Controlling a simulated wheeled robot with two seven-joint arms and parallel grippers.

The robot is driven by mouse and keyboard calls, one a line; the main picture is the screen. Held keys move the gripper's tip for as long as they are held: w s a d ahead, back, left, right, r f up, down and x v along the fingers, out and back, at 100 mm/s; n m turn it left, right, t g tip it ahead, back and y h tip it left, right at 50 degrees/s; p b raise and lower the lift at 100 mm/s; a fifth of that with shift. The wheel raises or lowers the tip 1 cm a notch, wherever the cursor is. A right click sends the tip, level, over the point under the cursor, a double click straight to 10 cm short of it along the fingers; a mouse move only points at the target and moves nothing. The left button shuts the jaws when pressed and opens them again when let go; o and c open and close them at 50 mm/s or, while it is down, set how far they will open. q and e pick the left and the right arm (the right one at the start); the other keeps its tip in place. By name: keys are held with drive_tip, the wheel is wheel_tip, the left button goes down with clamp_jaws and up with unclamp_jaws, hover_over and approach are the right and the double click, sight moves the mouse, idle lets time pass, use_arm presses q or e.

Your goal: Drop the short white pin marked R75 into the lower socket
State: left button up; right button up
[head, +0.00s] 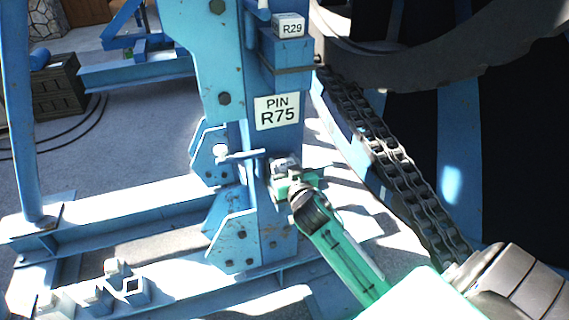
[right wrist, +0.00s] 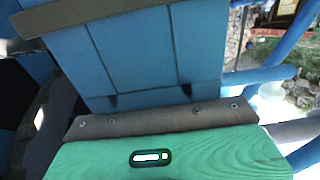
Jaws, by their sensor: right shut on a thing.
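The sign "PIN R75" (head: 277,111) is on the blue post (head: 225,60), above my right gripper. My right gripper (head: 286,179), on a green arm, is shut on a small white-topped piece (head: 284,163) with dark marks too small to read, which I take for the R75 pin. It is held close against the post, below the sign. The lower socket's opening is hidden by the gripper, and I cannot tell whether the pin is in it. The right wrist view shows a blue boxy part (right wrist: 155,55) close up, with no pin visible. My left gripper is not in view.
A white block marked R29 (head: 289,27) sits in the upper blue holder (head: 286,58). A heavy chain (head: 390,150) and the big reel are to the right. Several small pale pieces (head: 115,268) stand at lower left. Blue beams (head: 120,220) run along the floor.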

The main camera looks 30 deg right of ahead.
drive_tip(key=shift+f, duration=0.3)
drive_tip(key=o, duration=1.3)
drive_tip(key=shift+o, duration=0.4)
drive_tip(key=shift+f, duration=0.1)
drive_tip(key=shift+f, duration=0.1)
drive_tip(key=shift+s+a, duration=0.1)
drive_tip(key=shift+s, duration=0.05)
drive_tip(key=shift+s+f, duration=0.1)
drive_tip(key=shift+s, duration=0.15)
drive_tip(key=r+b+v, duration=0.1)
drive_tip(key=b+v, duration=0.3)
drive_tip(key=v, duration=0.9)
